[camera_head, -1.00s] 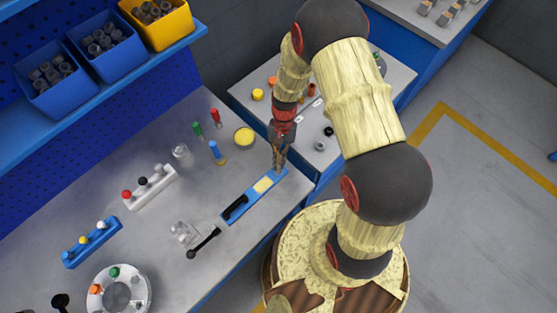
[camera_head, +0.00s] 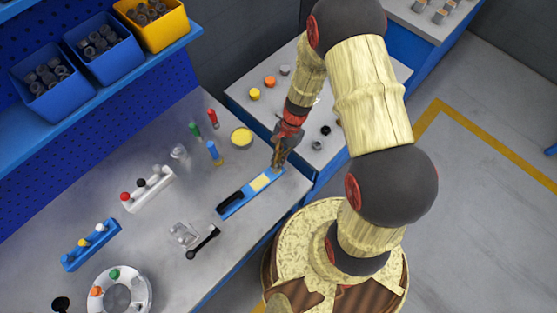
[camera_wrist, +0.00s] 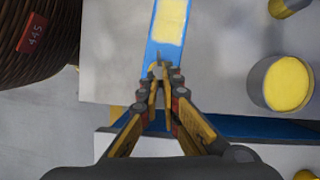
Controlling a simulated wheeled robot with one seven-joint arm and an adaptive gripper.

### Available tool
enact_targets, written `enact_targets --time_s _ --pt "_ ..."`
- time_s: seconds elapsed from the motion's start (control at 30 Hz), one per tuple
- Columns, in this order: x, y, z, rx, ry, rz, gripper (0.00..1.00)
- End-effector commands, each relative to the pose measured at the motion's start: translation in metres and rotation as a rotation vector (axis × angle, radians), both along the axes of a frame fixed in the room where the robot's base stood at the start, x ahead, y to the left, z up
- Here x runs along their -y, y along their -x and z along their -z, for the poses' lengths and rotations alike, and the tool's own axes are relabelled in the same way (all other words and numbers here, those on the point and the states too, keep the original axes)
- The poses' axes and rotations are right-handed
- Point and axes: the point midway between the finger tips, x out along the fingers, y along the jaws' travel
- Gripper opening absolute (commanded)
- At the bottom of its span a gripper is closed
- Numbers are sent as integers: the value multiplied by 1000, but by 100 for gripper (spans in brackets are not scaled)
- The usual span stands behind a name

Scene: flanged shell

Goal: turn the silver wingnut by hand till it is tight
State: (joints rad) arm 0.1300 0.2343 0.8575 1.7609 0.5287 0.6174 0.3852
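My gripper (camera_head: 276,167) points down at the right end of a blue bar (camera_head: 237,207) on the grey bench. The bar has a yellow patch and a black part on top. In the wrist view, the two fingers of my gripper (camera_wrist: 160,74) come close together over the end of the blue bar (camera_wrist: 152,52). A small grey piece shows between or just beyond the tips. I cannot tell whether it is the silver wingnut, or whether the fingers grip it. No wingnut can be made out clearly in either view.
A yellow-topped round container (camera_head: 241,137) and upright coloured-handled tools (camera_head: 213,151) stand behind the bar. A black lever (camera_head: 203,243) and a clear object (camera_head: 183,234) lie nearer the front. A white round flanged part (camera_head: 120,293) sits front left. The bench edge is close to the gripper.

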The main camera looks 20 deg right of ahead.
Motion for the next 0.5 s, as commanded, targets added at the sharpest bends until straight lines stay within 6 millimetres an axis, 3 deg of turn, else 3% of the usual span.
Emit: enact_targets --time_s 0.37,0.5 --pt "0 0 0 1 0 0 0" --pt "0 0 0 0 0 0 11"
